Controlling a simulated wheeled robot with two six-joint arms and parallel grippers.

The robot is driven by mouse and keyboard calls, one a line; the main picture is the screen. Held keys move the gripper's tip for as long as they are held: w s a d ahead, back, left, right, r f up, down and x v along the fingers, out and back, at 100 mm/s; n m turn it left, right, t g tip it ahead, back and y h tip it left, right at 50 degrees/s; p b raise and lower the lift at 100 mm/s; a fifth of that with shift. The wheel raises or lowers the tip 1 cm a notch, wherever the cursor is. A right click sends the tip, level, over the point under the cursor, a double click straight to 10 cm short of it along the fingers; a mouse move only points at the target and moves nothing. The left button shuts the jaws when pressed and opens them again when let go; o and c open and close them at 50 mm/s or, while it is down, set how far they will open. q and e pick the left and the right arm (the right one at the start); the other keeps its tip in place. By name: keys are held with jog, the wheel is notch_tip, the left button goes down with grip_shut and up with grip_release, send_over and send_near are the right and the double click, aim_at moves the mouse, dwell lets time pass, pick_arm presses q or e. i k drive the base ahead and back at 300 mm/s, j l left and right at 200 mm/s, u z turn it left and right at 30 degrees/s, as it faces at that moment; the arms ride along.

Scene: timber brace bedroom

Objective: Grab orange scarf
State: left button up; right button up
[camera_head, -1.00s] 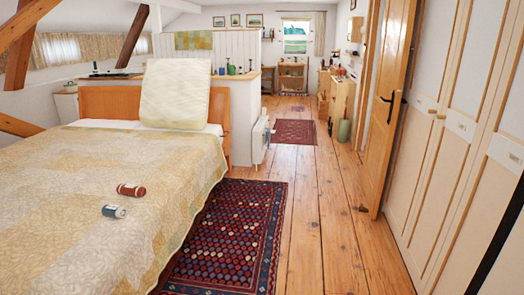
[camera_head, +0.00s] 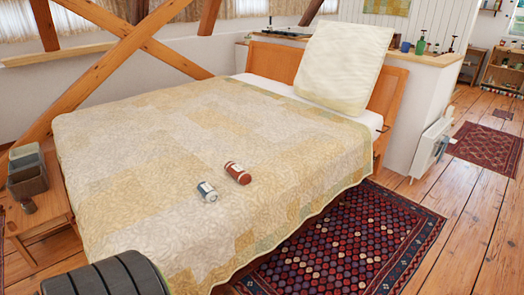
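I see nothing that is clearly an orange scarf. On the near part of the bed (camera_head: 150,130) lie two small cylinder-shaped things close together. One is red-brown with a pale band, a red-brown roll (camera_head: 238,173); I cannot tell what it is made of. The other is a blue-grey and white cylinder (camera_head: 207,192), just left of it and nearer to me. Neither of my grippers is in view.
A cream pillow (camera_head: 340,67) leans at the headboard. A patterned rug (camera_head: 345,240) covers the floor right of the bed. A small wooden table (camera_head: 50,205) with grey boxes stands at left. A dark ribbed object (camera_head: 105,275) is at the bottom left. Wooden floor is free at right.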

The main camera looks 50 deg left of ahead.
aim_at(242, 177)
jog(key=i+u, duration=0.2)
jog(key=i, duration=0.2)
jog(key=i+l+u, duration=0.2)
jog(key=i, duration=0.25)
jog(key=i+u, duration=0.25)
jog(key=i, duration=0.15)
jog(key=i+l+u, duration=0.2)
jog(key=i, duration=0.2)
